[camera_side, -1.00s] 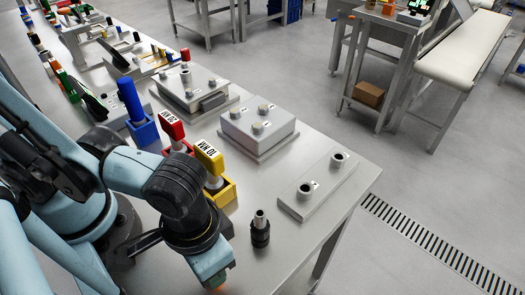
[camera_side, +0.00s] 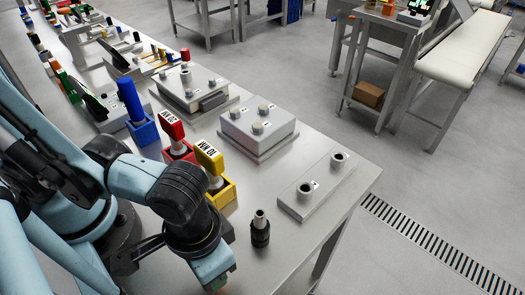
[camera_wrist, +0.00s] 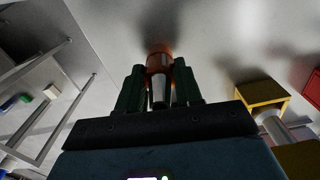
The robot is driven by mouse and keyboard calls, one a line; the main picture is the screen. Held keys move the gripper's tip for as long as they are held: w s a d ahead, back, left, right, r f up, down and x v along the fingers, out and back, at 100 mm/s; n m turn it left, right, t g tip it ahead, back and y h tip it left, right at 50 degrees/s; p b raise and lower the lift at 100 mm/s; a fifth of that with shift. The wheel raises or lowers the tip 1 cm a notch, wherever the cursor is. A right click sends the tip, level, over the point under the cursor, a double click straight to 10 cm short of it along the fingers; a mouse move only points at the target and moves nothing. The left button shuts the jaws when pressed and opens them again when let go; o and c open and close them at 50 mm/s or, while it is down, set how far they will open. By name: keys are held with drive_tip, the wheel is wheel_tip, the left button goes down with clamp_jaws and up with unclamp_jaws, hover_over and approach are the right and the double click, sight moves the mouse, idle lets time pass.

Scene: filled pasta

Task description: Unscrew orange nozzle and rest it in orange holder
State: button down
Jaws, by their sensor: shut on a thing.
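In the wrist view the orange nozzle (camera_wrist: 160,64), an orange collar with a tapered metal part, sits between the two dark green fingers of my gripper (camera_wrist: 159,88). The fingers are shut on it. The orange part is at the far end, close to the grey tabletop; I cannot tell whether it touches, nor where nozzle and holder divide. In the side view my gripper (camera_side: 218,282) points down at the bottom edge of the picture, and the nozzle is hidden there. A separate orange holder cannot be made out.
A black nozzle piece with a metal tip (camera_side: 260,230) stands upright right of my gripper. A yellow holder (camera_side: 226,193), a red tool (camera_side: 171,127) and a blue holder (camera_side: 145,132) stand behind. A grey plate with two sockets (camera_side: 318,186) lies near the table edge.

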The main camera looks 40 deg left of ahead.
drive_tip(key=shift+f, duration=0.1)
idle(0.3)
drive_tip(key=shift+c, duration=2.1)
unclamp_jaws()
drive_tip(key=shift+r, duration=3.55)
wheel_tip(320, 180, up, 12)
drive_tip(key=w+a+f+t+h, duration=0.1)
drive_tip(key=w+a+f, duration=0.1)
drive_tip(key=w+a, duration=0.3)
drive_tip(key=w+a+f+t+h, duration=0.1)
drive_tip(key=w+a+f+t, duration=0.15)
drive_tip(key=w, duration=0.45)
drive_tip(key=w+a+f+t+y, duration=0.1)
drive_tip(key=w+a+t, duration=0.1)
drive_tip(key=a, duration=0.5)
drive_tip(key=w+a+f+n+t+y, duration=0.1)
drive_tip(key=w+a+f, duration=0.1)
drive_tip(key=w+a, duration=0.2)
drive_tip(key=a, duration=0.3)
drive_tip(key=shift+f+t, duration=0.25)
drive_tip(key=shift+t, duration=0.1)
